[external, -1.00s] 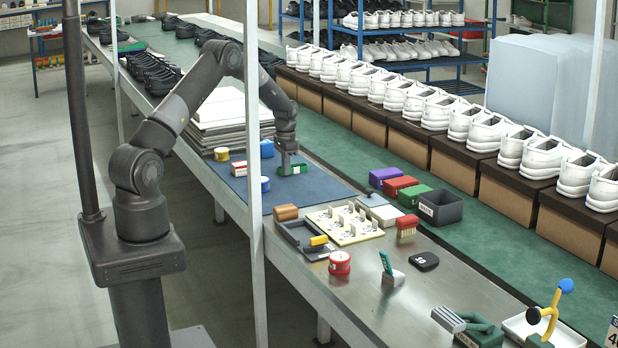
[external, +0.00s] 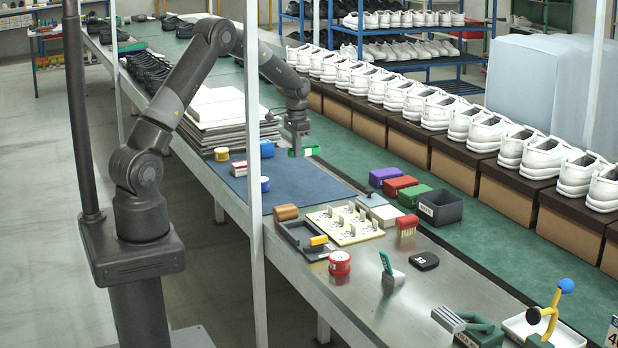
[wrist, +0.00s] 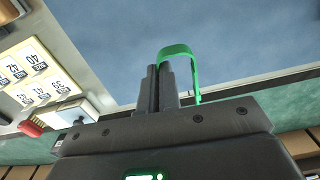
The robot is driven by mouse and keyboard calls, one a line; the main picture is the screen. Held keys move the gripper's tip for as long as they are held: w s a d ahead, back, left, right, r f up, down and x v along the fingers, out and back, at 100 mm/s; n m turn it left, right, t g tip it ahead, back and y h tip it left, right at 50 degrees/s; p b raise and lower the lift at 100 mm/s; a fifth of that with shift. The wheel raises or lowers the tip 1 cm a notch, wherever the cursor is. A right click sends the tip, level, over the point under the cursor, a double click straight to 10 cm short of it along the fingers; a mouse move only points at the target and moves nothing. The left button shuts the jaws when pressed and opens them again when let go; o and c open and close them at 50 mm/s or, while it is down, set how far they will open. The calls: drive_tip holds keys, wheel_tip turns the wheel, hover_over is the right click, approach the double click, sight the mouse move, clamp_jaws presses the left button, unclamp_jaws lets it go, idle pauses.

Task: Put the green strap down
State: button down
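My gripper (external: 299,143) is raised above the far right edge of the blue mat (external: 310,190). It is shut on the green strap (external: 304,151), which shows as a small green piece at the fingertips. In the wrist view the strap (wrist: 181,48) is a bright green loop that bends over beyond the fingers (wrist: 161,85). One end of it hangs down on the right of the fingers. Its other end is hidden at the fingers. The blue mat (wrist: 170,30) shows out of focus behind the strap, clear of it.
On the mat's left part are a yellow roll (external: 221,154), a red-and-white box (external: 239,168) and blue pieces (external: 266,148). A stack of boards (external: 215,118) is behind. The mat's middle and right are bare.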

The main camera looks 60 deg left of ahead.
drive_tip(key=s+d+f, duration=0.2)
drive_tip(key=d, duration=0.8)
hover_over(307, 195)
wheel_tip(307, 195, down, 4)
drive_tip(key=shift+s, duration=0.1)
drive_tip(key=shift+f, duration=1.85)
drive_tip(key=shift+f, duration=0.2)
drive_tip(key=c, duration=1.7)
unclamp_jaws()
drive_tip(key=shift+r, duration=0.1)
drive_tip(key=shift+r, duration=3.85)
